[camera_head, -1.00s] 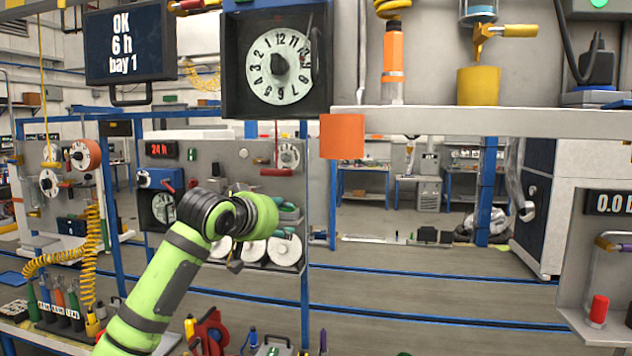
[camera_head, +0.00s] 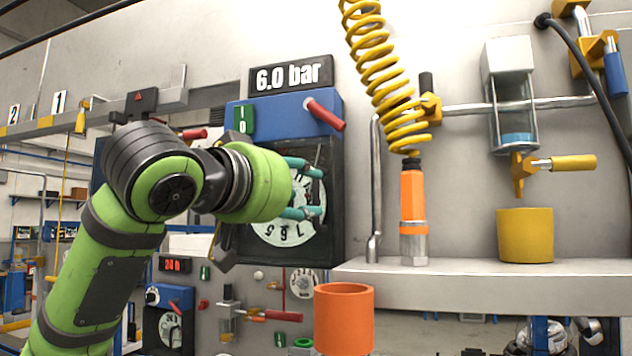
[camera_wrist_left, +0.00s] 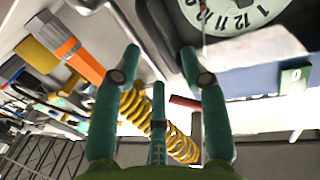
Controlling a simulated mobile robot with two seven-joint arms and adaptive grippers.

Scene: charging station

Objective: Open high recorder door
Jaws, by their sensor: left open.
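The high recorder has a blue top housing (camera_head: 290,112) and a dark-framed door (camera_head: 331,245) over a white numbered dial (camera_head: 285,232). The door looks closed. My left gripper (camera_head: 316,190) is open, its teal fingers in front of the dial near the door's right side. In the left wrist view, the fingertips (camera_wrist_left: 160,52) are spread, with the dark frame edge (camera_wrist_left: 158,28) near them and the dial (camera_wrist_left: 235,12) beyond. I cannot tell whether they touch. My left wrist hides the door's left part. My right gripper is not in view.
A red lever (camera_head: 325,114) sticks out above the door, below the 6.0 bar display (camera_head: 290,76). A yellow coiled hose (camera_head: 385,80) with an orange tool (camera_head: 413,205) hangs just right. A shelf (camera_head: 470,275) carries a yellow cup (camera_head: 525,236); an orange cup (camera_head: 344,315) is below.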

